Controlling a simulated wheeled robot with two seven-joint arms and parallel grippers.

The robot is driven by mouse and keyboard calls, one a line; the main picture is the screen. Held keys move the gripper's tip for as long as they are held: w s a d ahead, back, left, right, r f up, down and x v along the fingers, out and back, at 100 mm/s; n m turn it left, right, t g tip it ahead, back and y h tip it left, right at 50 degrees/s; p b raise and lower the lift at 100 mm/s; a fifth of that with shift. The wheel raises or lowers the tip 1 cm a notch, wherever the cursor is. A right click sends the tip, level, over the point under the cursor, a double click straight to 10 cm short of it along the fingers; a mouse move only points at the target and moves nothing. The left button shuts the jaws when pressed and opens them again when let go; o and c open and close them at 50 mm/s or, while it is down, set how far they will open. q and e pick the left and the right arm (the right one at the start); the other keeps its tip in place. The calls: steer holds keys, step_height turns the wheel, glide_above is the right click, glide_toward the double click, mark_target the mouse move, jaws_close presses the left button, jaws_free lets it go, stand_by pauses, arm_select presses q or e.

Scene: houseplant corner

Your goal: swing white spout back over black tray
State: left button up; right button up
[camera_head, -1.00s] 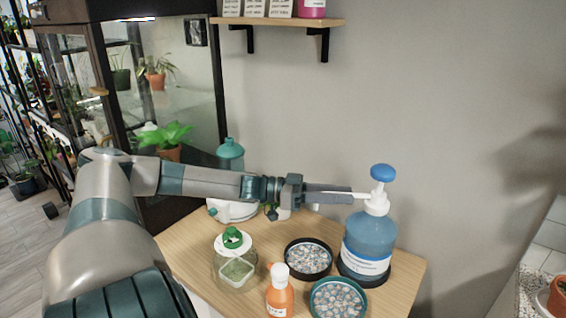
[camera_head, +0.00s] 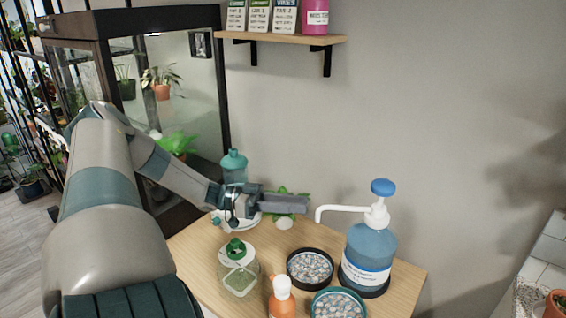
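The white spout (camera_head: 345,209) sticks out to the left from the white pump head with a blue cap (camera_head: 382,187) on a blue liquid bottle (camera_head: 370,245). Its bent tip hangs above the black tray (camera_head: 291,272) in the picture, which holds several small pale round pieces. My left gripper (camera_head: 306,203) is just left of the spout tip, with a small gap between them in the picture. Its fingers look like one closed block and hold nothing that I can see. My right gripper is not in view.
A teal tray (camera_head: 316,299), an orange bottle (camera_head: 283,304) and a green-lidded jar (camera_head: 237,280) stand at the front of the wooden table (camera_head: 405,290). A teal bottle (camera_head: 234,165) and a leafy plant (camera_head: 288,203) are behind my gripper. A shelf (camera_head: 280,38) hangs above.

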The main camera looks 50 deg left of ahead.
arm_select(q)
steer(key=v, duration=0.3)
stand_by(0.7)
